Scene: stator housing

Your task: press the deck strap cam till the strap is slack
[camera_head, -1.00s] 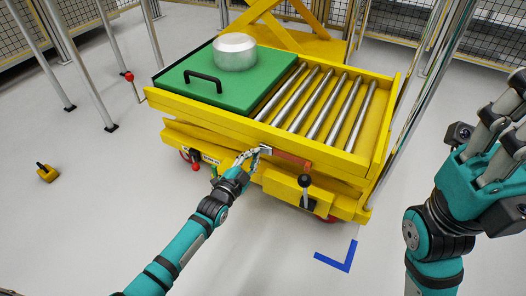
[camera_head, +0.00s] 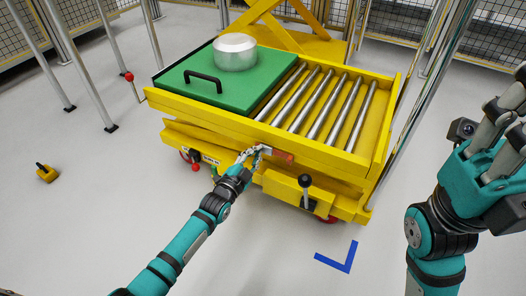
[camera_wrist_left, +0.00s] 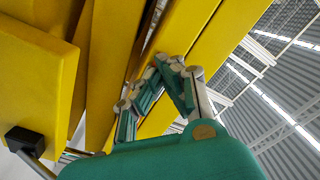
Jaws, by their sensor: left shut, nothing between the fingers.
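The red-orange piece (camera_head: 283,156), which looks like the strap cam, sits on the front side of the yellow lift cart (camera_head: 215,112), below the rollers. My left gripper (camera_head: 262,150) is shut and empty, its fingertips at the left end of this piece. Whether they touch it I cannot tell. My right gripper (camera_head: 503,125) is raised at the right edge, partly cut off, away from the cart.
A green deck (camera_head: 180,87) with a black handle and a silver cylinder (camera_head: 235,52) lies beside steel rollers (camera_head: 318,105). A black-knobbed lever (camera_head: 305,190) stands right of the red piece. The front floor is clear around a blue corner mark (camera_head: 340,258).

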